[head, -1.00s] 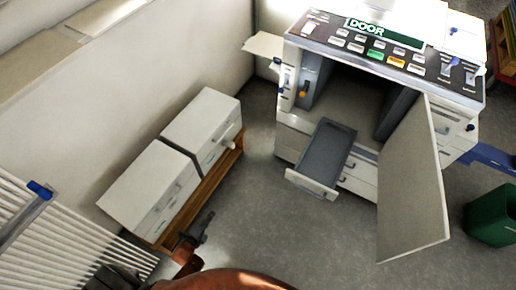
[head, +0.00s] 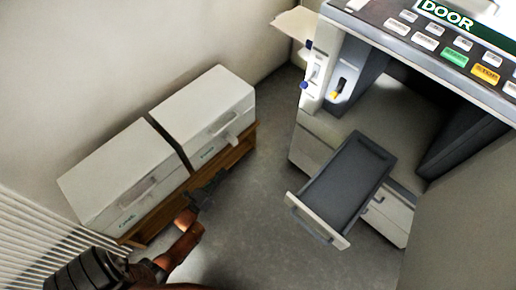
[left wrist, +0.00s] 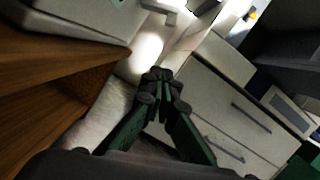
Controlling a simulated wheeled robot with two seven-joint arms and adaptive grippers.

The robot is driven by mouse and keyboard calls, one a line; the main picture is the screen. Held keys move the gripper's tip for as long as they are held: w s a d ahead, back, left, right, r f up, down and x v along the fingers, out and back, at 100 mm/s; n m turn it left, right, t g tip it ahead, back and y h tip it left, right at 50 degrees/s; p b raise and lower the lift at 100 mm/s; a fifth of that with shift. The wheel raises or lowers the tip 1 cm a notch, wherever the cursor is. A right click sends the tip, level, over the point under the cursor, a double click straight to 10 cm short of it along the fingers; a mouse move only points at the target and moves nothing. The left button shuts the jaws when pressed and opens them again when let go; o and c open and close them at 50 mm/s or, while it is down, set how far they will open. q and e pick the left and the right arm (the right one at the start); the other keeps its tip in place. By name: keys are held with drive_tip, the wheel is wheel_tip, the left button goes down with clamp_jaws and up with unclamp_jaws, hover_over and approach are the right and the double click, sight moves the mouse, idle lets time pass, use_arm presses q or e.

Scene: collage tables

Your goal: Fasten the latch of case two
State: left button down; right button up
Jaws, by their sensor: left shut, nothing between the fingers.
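Two white cases sit side by side on a low wooden bench (head: 241,152): a left case (head: 122,166) and a right case (head: 200,108). Each has a small green label, too small to read surely. The right case has a handle (head: 224,123) and a pale latch piece (head: 231,138) sticking out from its front. My left gripper (head: 218,178) is shut and empty, low in front of the bench, below the right case and apart from it. The left wrist view shows its closed fingers (left wrist: 160,78), with a case's underside edge (left wrist: 75,32) at upper left. My right gripper is not in view.
A large console with a DOOR sign (head: 447,16) stands at the right, with a grey drawer (head: 345,180) pulled out into the floor space. An open door panel (head: 462,220) stands at far right. White radiator bars (head: 40,245) fill the lower left. Grey floor (head: 262,215) lies between.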

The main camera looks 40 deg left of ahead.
sight(231, 140)
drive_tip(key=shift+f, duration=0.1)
use_arm(q)
drive_tip(key=w+a+r+b, duration=0.1)
drive_tip(key=w+r+b, duration=0.1)
drive_tip(key=w+r, duration=0.4)
drive_tip(key=shift+f+x, duration=0.4)
drive_tip(key=shift+x, duration=1.45)
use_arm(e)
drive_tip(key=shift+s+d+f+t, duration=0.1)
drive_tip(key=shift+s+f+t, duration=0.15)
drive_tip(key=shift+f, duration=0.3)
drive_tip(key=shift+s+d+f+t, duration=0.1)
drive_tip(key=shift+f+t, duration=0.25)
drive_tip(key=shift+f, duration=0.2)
use_arm(q)
drive_tip(key=shift+w+a, duration=0.1)
drive_tip(key=shift+a, duration=0.05)
drive_tip(key=shift+a, duration=0.1)
